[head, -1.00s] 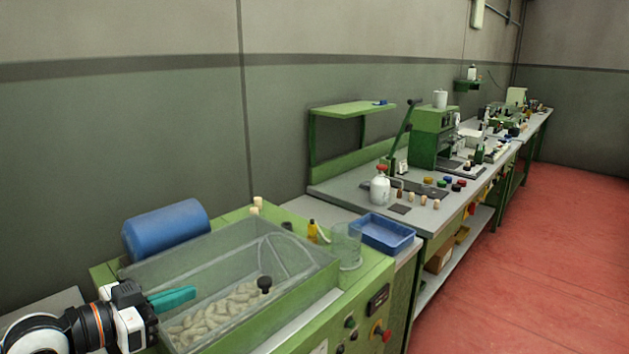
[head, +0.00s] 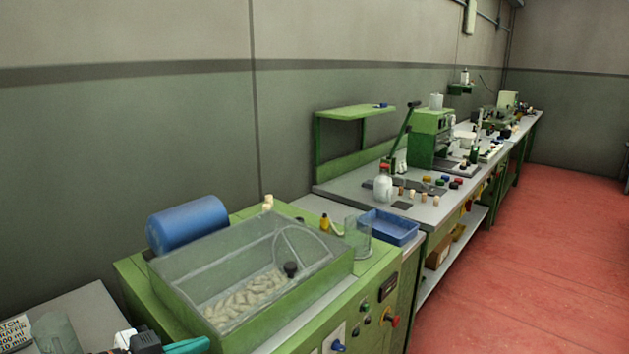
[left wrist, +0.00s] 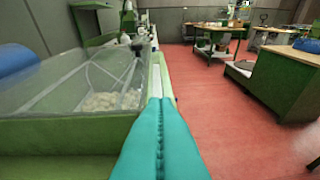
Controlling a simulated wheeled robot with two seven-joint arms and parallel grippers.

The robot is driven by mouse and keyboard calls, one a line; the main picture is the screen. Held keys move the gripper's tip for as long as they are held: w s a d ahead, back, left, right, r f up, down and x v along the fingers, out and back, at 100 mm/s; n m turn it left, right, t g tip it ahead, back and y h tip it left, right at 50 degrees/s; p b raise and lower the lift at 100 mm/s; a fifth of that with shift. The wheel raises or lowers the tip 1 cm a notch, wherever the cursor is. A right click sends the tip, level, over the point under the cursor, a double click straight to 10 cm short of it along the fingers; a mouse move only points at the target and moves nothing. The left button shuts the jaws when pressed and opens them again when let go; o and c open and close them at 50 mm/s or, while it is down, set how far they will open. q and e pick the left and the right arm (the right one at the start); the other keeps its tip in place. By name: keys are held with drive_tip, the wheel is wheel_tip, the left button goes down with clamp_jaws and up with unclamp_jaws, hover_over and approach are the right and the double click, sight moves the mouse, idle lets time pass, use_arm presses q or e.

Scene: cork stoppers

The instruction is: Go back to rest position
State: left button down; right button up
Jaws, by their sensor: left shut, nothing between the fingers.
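My left gripper (head: 187,346) shows at the bottom left of the head view, with only its teal fingers and part of its wrist in frame. In the left wrist view its two teal fingers (left wrist: 160,105) lie closed together with nothing between them. It is in front of the green machine (head: 272,321), whose clear-walled bin (head: 215,262) holds pale cork-like pieces (head: 245,297). The gripper holds nothing. My right gripper is in no view.
A blue cylinder (head: 188,224) lies behind the bin. A blue tray (head: 390,228) and a clear beaker (head: 357,236) stand to its right. Red floor (head: 520,260) is open on the right.

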use_arm(q)
drive_tip(key=s+d+f+n+g+y, duration=0.1)
drive_tip(key=s+d+f+y, duration=0.1)
drive_tip(key=s+f, duration=0.45)
drive_tip(key=s+d+f+n+g+y, duration=0.15)
drive_tip(key=s+f, duration=0.25)
drive_tip(key=f, duration=0.5)
drive_tip(key=s+a+f+n+g+y, duration=0.2)
drive_tip(key=s+f+y, duration=0.15)
drive_tip(key=s, duration=0.35)
drive_tip(key=s+a+f+n+g+y, duration=0.2)
drive_tip(key=s+a+f+n+g, duration=0.15)
drive_tip(key=s, duration=0.25)
wheel_tip(320, 180, down, 25)
drive_tip(key=s+d+m, duration=0.1)
drive_tip(key=s+a+f+g, duration=0.1)
drive_tip(key=s+a+f, duration=0.2)
drive_tip(key=s+f, duration=1.3)
drive_tip(key=shift+s+f+y, duration=0.3)
drive_tip(key=shift+f, duration=0.1)
